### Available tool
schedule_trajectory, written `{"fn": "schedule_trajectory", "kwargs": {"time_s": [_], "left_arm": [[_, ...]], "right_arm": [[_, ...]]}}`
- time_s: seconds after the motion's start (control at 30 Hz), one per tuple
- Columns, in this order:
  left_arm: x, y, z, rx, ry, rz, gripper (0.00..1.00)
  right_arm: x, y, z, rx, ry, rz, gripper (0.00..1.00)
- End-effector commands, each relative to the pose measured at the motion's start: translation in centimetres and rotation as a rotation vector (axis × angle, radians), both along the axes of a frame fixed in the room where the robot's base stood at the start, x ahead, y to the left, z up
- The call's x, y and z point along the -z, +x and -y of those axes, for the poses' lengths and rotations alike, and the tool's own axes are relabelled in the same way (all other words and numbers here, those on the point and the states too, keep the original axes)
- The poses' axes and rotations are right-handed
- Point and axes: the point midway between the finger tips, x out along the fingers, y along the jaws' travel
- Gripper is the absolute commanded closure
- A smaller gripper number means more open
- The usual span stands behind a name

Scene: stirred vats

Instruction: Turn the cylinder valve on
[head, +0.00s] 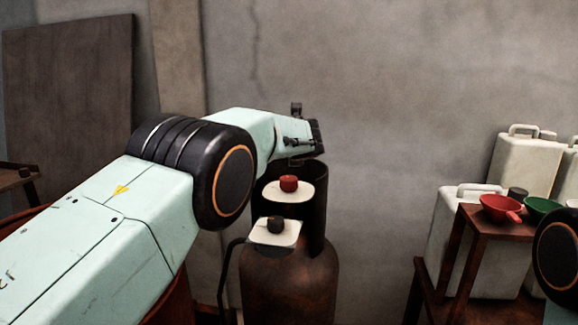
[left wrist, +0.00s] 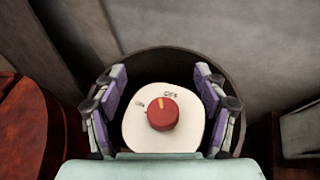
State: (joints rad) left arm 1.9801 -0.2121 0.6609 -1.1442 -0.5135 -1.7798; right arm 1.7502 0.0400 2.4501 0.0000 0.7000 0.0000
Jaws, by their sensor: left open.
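The gas cylinder (head: 290,280) is rusty brown with a dark open collar at its top. Inside the collar a red knob (head: 289,183) sits on a white plate (head: 300,194). In the left wrist view the red knob (left wrist: 162,114) has a yellow pointer mark facing up and slightly left, between two small labels on the plate (left wrist: 135,130). My left gripper (head: 308,143) is over the collar, above the red knob. Its fingers (left wrist: 161,92) are open on either side of the knob, apart from it. My right gripper is out of view.
A black knob (head: 275,225) on a second white plate is lower on the cylinder's front. A dark hose (head: 226,275) runs at its left. At right, a wooden stand (head: 480,222) bears red and green funnels, with white jugs (head: 525,165) behind. The wall is close behind.

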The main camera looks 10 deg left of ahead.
Motion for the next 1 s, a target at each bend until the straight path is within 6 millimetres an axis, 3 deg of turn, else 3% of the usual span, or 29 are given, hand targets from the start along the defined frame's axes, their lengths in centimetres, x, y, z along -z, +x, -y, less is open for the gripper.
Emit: {"fn": "schedule_trajectory", "kwargs": {"time_s": [0.53, 0.73, 1.0], "left_arm": [[-1.4, 0.0, -0.1, -0.001, -0.001, 0.015, 0.28], [-4.2, -0.4, -1.7, -0.020, 0.002, 0.088, 0.28], [-5.0, -2.2, -4.4, 0.019, 0.072, 0.144, 0.28]], "right_arm": [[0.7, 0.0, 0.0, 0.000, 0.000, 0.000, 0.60], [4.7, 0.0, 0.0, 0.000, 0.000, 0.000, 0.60], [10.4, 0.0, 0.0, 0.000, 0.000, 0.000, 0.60]]}}
